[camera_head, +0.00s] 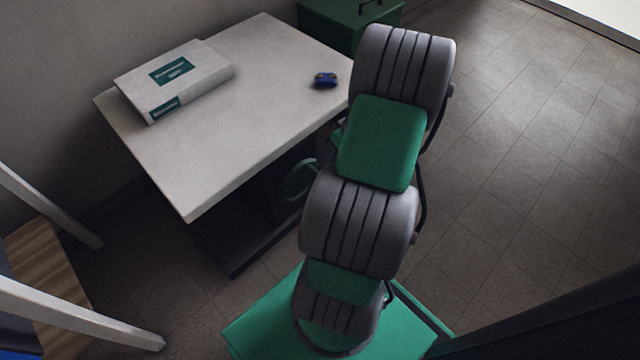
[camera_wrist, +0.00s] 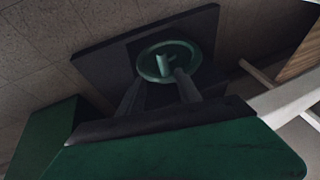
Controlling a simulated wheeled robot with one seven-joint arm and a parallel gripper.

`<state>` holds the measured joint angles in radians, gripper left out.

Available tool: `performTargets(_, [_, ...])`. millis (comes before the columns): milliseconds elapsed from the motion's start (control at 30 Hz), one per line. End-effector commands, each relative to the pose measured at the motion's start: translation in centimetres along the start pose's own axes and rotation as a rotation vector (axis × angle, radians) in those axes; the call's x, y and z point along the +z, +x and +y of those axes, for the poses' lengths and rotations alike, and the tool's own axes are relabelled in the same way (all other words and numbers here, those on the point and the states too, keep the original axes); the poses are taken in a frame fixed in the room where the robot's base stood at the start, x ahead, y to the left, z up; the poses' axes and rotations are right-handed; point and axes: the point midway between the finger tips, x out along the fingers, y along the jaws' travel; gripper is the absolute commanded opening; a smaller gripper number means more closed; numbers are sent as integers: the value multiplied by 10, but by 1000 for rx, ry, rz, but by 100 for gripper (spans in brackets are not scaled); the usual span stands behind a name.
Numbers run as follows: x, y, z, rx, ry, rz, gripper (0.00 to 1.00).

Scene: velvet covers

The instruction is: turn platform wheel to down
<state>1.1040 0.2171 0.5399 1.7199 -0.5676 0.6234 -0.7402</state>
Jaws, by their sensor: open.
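The platform wheel is a teal-green ring with a raised hub (camera_wrist: 168,62). It is mounted on a dark panel (camera_wrist: 110,55) in the wrist view. In the head view the wheel (camera_head: 297,180) shows below the white table's edge, partly covered by my arm. My gripper (camera_wrist: 157,78) is open and empty, its two fingers apart and pointing at the wheel. The right finger overlaps the wheel's lower rim in the picture; I cannot tell whether it touches. In the head view my gripper is hidden behind my arm.
The white table (camera_head: 240,95) carries a white box (camera_head: 195,85) and a small blue object (camera_head: 325,80). A green cabinet (camera_head: 345,25) stands behind it. White legs (camera_head: 80,315) and a wooden board (camera_head: 50,285) are at the left. The tiled floor at the right is clear.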

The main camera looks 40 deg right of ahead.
Motion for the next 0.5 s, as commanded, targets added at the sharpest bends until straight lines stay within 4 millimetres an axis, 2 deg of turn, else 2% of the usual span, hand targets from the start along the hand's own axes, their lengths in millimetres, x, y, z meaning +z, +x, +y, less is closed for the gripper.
performTargets(133, [3, 18, 4, -3, -1, 5, 41])
performTargets(333, [4, 59, 3, -3, 0, 3, 41])
performTargets(500, [2, 77, 3, -1, 1, 4, 41])
